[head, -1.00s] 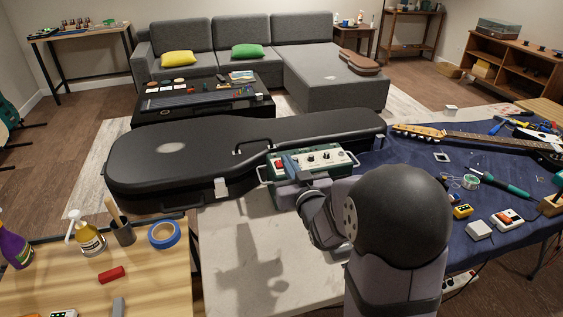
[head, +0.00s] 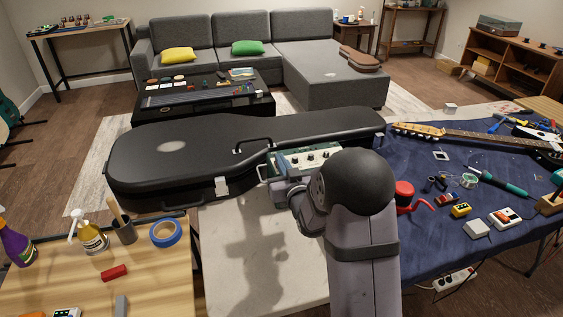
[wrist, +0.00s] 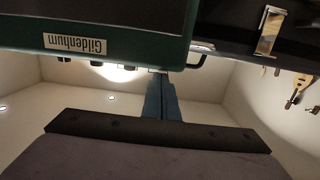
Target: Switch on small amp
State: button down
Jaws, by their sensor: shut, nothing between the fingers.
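The small amp (head: 318,153), green with a pale top panel of dark knobs, stands in front of the guitar case in the head view. My arm covers its front right part. I cannot tell whether the tips touch. The switch is hidden.
The black guitar case (head: 200,150) lies right behind the amp. A blue mat (head: 420,165) with a guitar, pedals and tools is on the right. The pale tabletop (head: 235,225) left of my arm is clear. A wooden bench (head: 50,275) with bottles and tape is at front left.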

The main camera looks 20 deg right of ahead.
jog(key=shift+r, duration=0.1)
jog(key=shift+w+r+g+p, duration=0.15)
jog(key=shift+g+p, duration=0.35)
jog(key=shift+p, duration=0.7)
jog(key=shift+f+b, duration=0.4)
jog(key=shift+f, duration=0.05)
jog(key=shift+r+p, duration=0.35)
jog(key=shift+r, duration=0.2)
jog(key=r+p, duration=0.1)
jog(key=r, duration=0.1)
jog(key=r+p, duration=0.1)
jog(key=r, duration=0.1)
jog(key=shift+w+p, duration=0.3)
jog(key=s+r+b, duration=0.2)
jog(key=s+r, duration=0.1)
jog(key=s, duration=0.6)
jog(key=shift+s, duration=0.15)
